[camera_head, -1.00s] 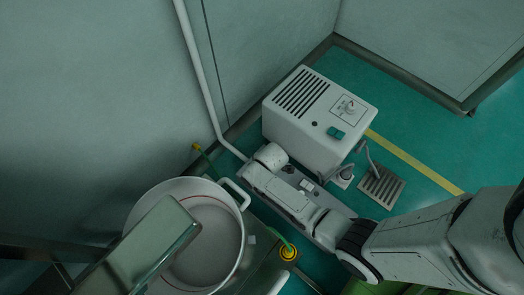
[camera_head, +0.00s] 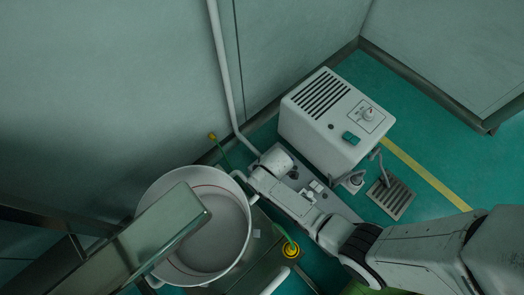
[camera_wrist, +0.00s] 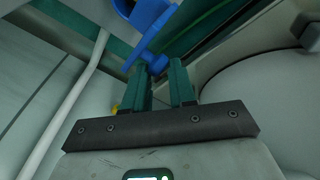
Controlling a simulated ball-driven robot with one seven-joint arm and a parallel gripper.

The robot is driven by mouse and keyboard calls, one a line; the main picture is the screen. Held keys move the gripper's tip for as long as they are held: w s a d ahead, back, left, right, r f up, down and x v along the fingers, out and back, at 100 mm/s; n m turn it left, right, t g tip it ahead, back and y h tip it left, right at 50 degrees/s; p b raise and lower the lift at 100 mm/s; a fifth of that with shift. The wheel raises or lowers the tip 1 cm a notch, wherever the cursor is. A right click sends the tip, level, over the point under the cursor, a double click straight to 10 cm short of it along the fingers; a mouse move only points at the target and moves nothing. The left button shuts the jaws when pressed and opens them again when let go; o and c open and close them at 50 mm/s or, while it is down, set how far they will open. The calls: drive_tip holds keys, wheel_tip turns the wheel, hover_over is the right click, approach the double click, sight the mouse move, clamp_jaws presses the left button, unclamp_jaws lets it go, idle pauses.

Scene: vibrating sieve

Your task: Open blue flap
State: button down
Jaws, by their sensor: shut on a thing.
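The blue flap (camera_wrist: 150,32) shows at the top of the wrist view, a bright blue curved part with a narrower lower end. My gripper (camera_wrist: 158,66) reaches up to it with two green fingers. The fingers are shut on the lower end of the blue flap, with a gap still between them. In the head view my arm stretches from the lower right to the pot's handle, and the fingertips and the blue flap cannot be made out there.
A large white pot (camera_head: 247,222) stands at lower left, partly under a metal chute (camera_head: 150,235). A white box (camera_head: 335,120) with vents and a knob stands behind my arm. A floor drain (camera_head: 392,197) is beside it. A vertical pipe (camera_head: 222,70) runs along the wall.

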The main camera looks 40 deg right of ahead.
drive_tip(key=shift+s+a+f, duration=0.15)
drive_tip(key=shift+s+f, duration=0.35)
drive_tip(key=shift+s, duration=0.3)
drive_tip(key=c, duration=0.9)
unclamp_jaws()
drive_tip(key=p+v, duration=0.2)
drive_tip(key=v, duration=0.1)
drive_tip(key=p+v, duration=0.1)
drive_tip(key=v, duration=0.3)
drive_tip(key=w+p+v, duration=0.1)
drive_tip(key=p+v, duration=0.1)
drive_tip(key=v, duration=0.2)
drive_tip(key=shift+r+p, duration=0.15)
drive_tip(key=shift+p, duration=0.2)
drive_tip(key=shift+c, duration=0.4)
